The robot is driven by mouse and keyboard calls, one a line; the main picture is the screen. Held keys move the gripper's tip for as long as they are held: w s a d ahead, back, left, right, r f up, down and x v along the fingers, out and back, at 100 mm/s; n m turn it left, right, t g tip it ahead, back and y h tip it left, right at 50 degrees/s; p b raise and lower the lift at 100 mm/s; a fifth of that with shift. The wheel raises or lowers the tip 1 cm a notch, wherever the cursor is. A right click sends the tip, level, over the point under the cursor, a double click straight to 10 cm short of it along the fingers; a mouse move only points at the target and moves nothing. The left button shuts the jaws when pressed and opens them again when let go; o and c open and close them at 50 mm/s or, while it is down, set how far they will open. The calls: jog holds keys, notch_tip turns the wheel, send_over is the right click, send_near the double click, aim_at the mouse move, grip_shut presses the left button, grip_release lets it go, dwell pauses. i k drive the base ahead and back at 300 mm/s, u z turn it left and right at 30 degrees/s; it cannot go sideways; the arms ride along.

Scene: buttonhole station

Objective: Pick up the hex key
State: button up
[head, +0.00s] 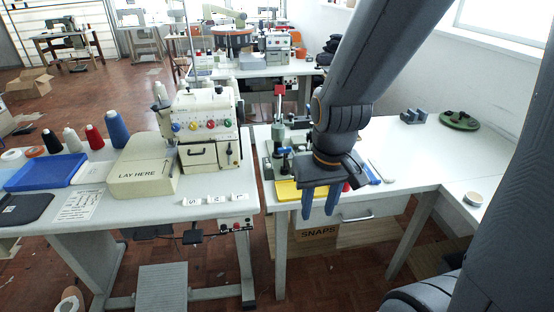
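My gripper (320,204) hangs in front of the right-hand white table, its two blue-grey fingers pointing down and apart, with nothing visible between them. I cannot make out a hex key for certain. A thin blue item (372,174) and a thin pale rod (383,173) lie on the table just right of the gripper, too small to identify. A red item shows at the gripper's right edge. The gripper and wrist hide part of the tabletop behind them.
A yellow mat (287,191) and a small press (278,135) stand left of the gripper. A cream sewing machine (206,130) stands on the left table. A green round holder (459,120) and a small round tin (473,199) are right. The right tabletop (410,160) is mostly clear.

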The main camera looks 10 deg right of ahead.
aim_at(289, 149)
jog(key=u, duration=0.1)
jog(key=i, duration=0.85)
jog(key=z, duration=0.2)
